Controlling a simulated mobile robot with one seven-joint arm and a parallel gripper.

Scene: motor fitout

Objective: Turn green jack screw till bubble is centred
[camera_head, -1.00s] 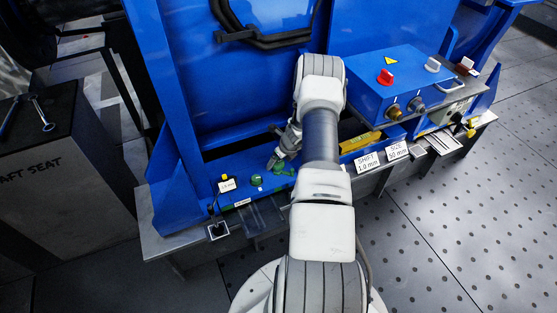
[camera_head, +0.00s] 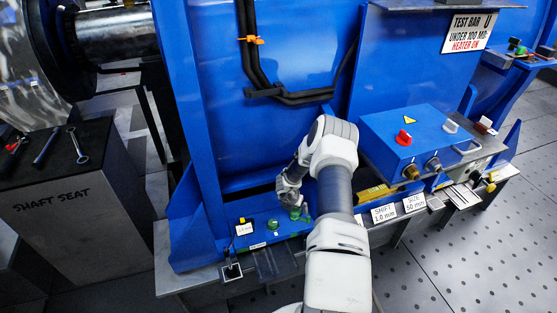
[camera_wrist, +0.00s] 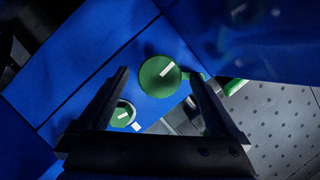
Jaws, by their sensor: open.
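A green round knob with a white line (camera_wrist: 160,76) sits on the blue base in the wrist view. My gripper (camera_wrist: 158,74) is open, its two dark fingers spread with the knob seen between their tips; I cannot tell whether they touch it. A second green knob (camera_wrist: 122,114) with a white line shows near the left finger. In the head view my gripper (camera_head: 289,196) is low over green parts (camera_head: 297,213) on the blue ledge, with another green knob (camera_head: 272,225) to their left. A yellow bar (camera_head: 372,193), perhaps the level, lies right of my arm. No bubble can be made out.
A blue control box (camera_head: 420,142) with a red knob stands right of my arm. Labels SHIFT 1.0 mm (camera_head: 384,213) and SIZE 50 mm (camera_head: 414,203) stand along the front edge. A dark SHAFT SEAT stand (camera_head: 75,200) with tools is at left. Black hoses hang above.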

